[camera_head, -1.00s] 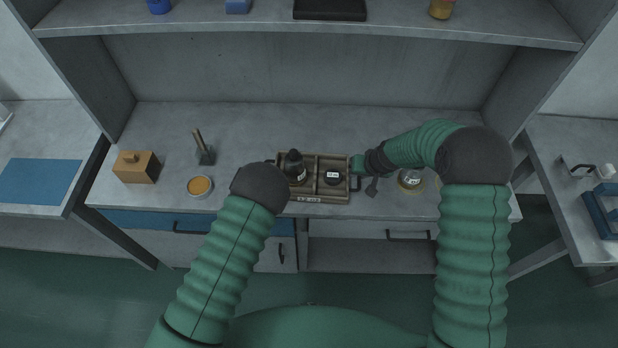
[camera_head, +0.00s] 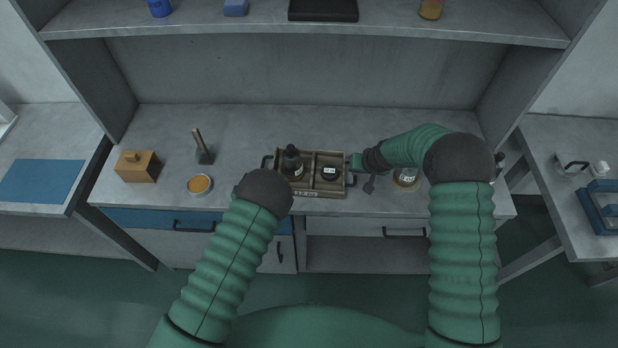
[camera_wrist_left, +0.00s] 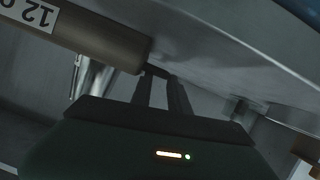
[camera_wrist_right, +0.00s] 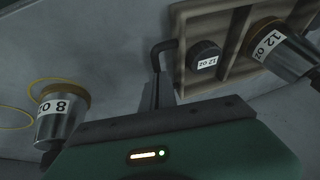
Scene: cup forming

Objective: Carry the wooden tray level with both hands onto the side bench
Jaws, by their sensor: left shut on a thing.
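The wooden tray (camera_head: 323,193) is over the front middle of the bench. A steel cup (camera_wrist_right: 288,57) labelled 12 oz and a round black piece (camera_wrist_right: 205,52) labelled 12 oz are in separate compartments. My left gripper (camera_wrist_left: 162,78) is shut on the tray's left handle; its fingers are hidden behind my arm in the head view. My right gripper (camera_wrist_right: 160,82) is at the right handle (camera_wrist_right: 160,47), with its fingers close together around the bar; it also shows in the head view (camera_head: 358,162). I cannot tell the gap under the tray.
An 8 oz steel cup (camera_wrist_right: 62,115) stands close beside my right gripper. A wooden box (camera_head: 137,167), a tamper-like tool (camera_head: 204,150) and an orange dish (camera_head: 199,184) are left on the bench. Side benches flank it: one with a blue mat (camera_head: 42,181), one with blue racks (camera_head: 603,205).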

